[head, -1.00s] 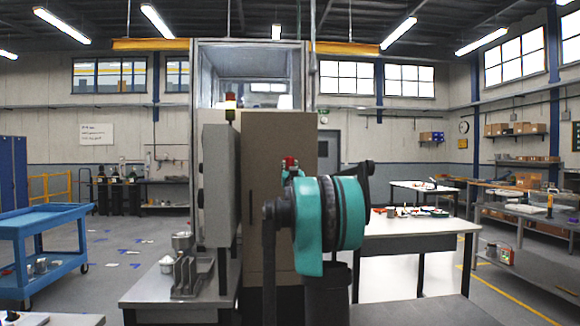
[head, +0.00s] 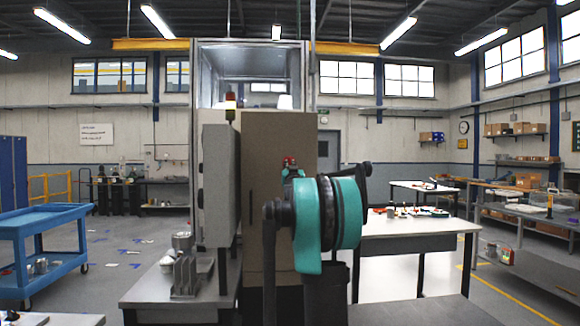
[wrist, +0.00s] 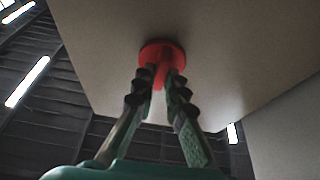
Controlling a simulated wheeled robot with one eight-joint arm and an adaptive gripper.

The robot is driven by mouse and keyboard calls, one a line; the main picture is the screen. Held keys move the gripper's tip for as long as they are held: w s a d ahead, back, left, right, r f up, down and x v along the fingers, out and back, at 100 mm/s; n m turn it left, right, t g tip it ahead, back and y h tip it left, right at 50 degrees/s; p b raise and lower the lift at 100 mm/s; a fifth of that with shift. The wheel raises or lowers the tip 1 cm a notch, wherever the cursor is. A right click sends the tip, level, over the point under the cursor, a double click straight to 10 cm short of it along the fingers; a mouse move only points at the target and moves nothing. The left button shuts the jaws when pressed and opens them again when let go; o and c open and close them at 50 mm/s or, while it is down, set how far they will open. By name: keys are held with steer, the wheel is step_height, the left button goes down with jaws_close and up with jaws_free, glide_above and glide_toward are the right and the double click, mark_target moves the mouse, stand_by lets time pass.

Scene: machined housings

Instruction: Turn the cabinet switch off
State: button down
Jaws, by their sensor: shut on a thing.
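The cabinet (head: 275,190) is a tall beige box in the middle of the head view. Its switch is a red round knob (wrist: 158,50) with a raised grip bar, on the beige face in the wrist view. My gripper (wrist: 160,80) has its two fingers closed in on the knob's bar, one on each side. I cannot read any marking around the knob.
A grey control box (head: 217,180) stands out at the cabinet's left. A metal bench (head: 150,290) with metal parts is at lower left. A blue cart (head: 42,240) is at far left. A white table (head: 410,232) with small items stands at right.

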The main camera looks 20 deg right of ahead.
steer(key=shift+n, duration=0.3)
steer(key=n+y, duration=0.2)
steer(key=n, duration=0.1)
steer(key=n+y, duration=0.2)
steer(key=n, duration=0.2)
steer(key=shift+d+n, duration=0.15)
steer(key=shift+n, duration=0.15)
steer(key=n+y, duration=0.1)
steer(key=n, duration=0.2)
steer(key=n+g+y, duration=0.1)
steer(key=n+y, duration=0.1)
steer(key=n, duration=0.2)
steer(key=shift+s+r, duration=0.1)
steer(key=n+g, duration=0.1)
steer(key=n, duration=0.2)
steer(key=n+g+y, duration=0.1)
steer(key=n, duration=0.3)
steer(key=shift+r+g, duration=0.1)
steer(key=shift+g, duration=0.3)
steer(key=c, duration=1.7)
jaws_free()
steer(key=shift+o, duration=0.7)
